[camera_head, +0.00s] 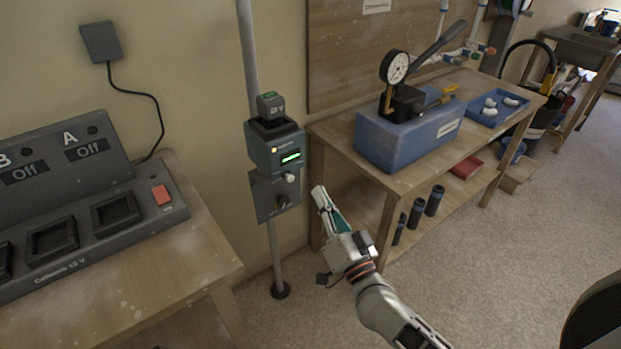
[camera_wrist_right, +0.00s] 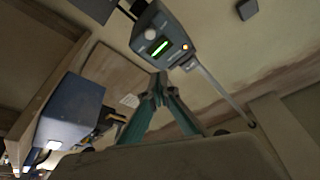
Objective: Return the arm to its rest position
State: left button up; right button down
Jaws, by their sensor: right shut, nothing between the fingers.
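My right arm reaches in from the bottom right of the head view. Its gripper (camera_head: 320,193) is shut and empty, with the fingertips pointing up and left, apart from everything around them. In the right wrist view the two teal fingers meet at their tips (camera_wrist_right: 158,80). A grey box on a pole (camera_head: 275,148) with a lit green display stands left of the fingertips. It also shows beyond the fingers in the right wrist view (camera_wrist_right: 165,38). My left gripper is out of view.
A wooden bench (camera_head: 405,180) right of the gripper holds a blue gauge unit (camera_head: 410,138) and a blue tray (camera_head: 487,121). A left table (camera_head: 195,255) carries a grey panel (camera_head: 60,155) marked A and B, both Off. The floor (camera_head: 480,260) right of my arm is clear.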

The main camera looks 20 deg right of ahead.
jog(key=s+a+f+n+g+y, duration=0.1)
jog(key=s+a+f+n+g, duration=0.15)
jog(key=s+f, duration=0.35)
jog(key=s+a+f+n+g+y, duration=0.1)
jog(key=s+f+n+g, duration=0.25)
jog(key=f, duration=0.45)
jog(key=s+d+f+n+g+h, duration=0.1)
jog(key=s+d+f+g, duration=0.1)
jog(key=s+f, duration=0.4)
jog(key=s+d+f+n+g+h, duration=0.1)
jog(key=s+d+f+n+g, duration=0.1)
jog(key=s+f, duration=0.3)
notch_tip(320, 180, down, 2)
jog(key=shift+s+d+f+n+h, duration=0.2)
jog(key=shift+s+d+n+h, duration=0.15)
jog(key=shift+d, duration=0.4)
jog(key=shift+d, duration=0.1)
